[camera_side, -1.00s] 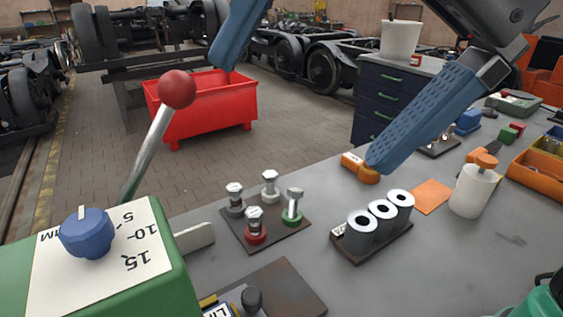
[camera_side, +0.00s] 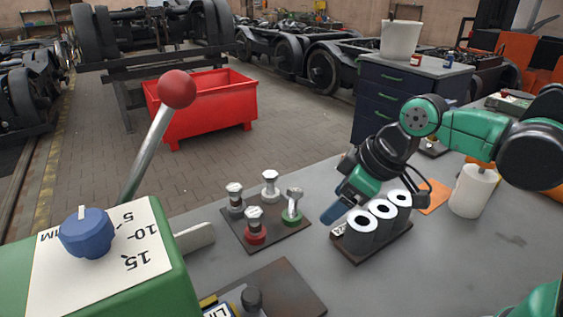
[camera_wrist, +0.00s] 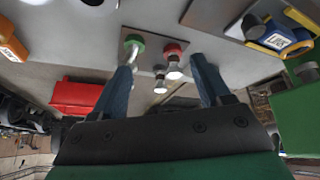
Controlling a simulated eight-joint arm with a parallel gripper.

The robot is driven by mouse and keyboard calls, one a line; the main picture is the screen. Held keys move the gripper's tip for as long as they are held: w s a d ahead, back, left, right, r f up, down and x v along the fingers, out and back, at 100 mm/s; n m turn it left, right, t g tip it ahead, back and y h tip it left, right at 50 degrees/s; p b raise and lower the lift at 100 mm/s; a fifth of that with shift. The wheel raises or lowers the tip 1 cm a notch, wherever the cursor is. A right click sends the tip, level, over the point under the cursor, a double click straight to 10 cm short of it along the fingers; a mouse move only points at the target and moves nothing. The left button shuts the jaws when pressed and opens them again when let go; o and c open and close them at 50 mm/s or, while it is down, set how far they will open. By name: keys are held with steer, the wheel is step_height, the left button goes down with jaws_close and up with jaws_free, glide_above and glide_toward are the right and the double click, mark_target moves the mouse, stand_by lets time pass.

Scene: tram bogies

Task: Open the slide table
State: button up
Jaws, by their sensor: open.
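A flat brown plate (camera_side: 292,284) with a dark knob (camera_side: 252,298) lies at the bottom of the side view; which part is the slide table, I cannot tell for sure. The knob (camera_wrist: 253,27) also shows at the upper right of the wrist view. My gripper (camera_side: 338,210) is low over the bench, beside the grey cylinders and right of the bolt plate. In the wrist view my gripper (camera_wrist: 163,63) has its two blue fingers wide apart and holds nothing. Bolts with a green collar (camera_wrist: 134,44) and a red collar (camera_wrist: 174,53) show between and beyond the fingertips.
The bolt plate (camera_side: 264,239) carries several upright bolts. Several grey cylinders (camera_side: 360,232) stand in a holder by my gripper. A green box (camera_side: 175,280) with a blue dial (camera_side: 86,233) and a red-ball lever (camera_side: 177,89) is at left. A white container (camera_side: 472,191) stands at right.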

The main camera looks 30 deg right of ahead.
mark_target(252, 293)
steer(key=a+f+n+g, duration=0.1)
steer(key=a+n, duration=0.3)
steer(key=a+f+n+g+y, duration=0.1)
steer(key=a+f+n+g, duration=0.1)
steer(key=a+n, duration=0.2)
steer(key=a+f+n+g+y, duration=0.1)
steer(key=a+f+n+g, duration=0.1)
steer(key=a, duration=0.3)
steer(key=shift+s+a+n, duration=0.1)
steer(key=shift+s+n, duration=0.15)
steer(key=shift+n, duration=0.65)
steer(key=shift+x, duration=2.8)
steer(key=shift+a, duration=0.1)
jaws_close()
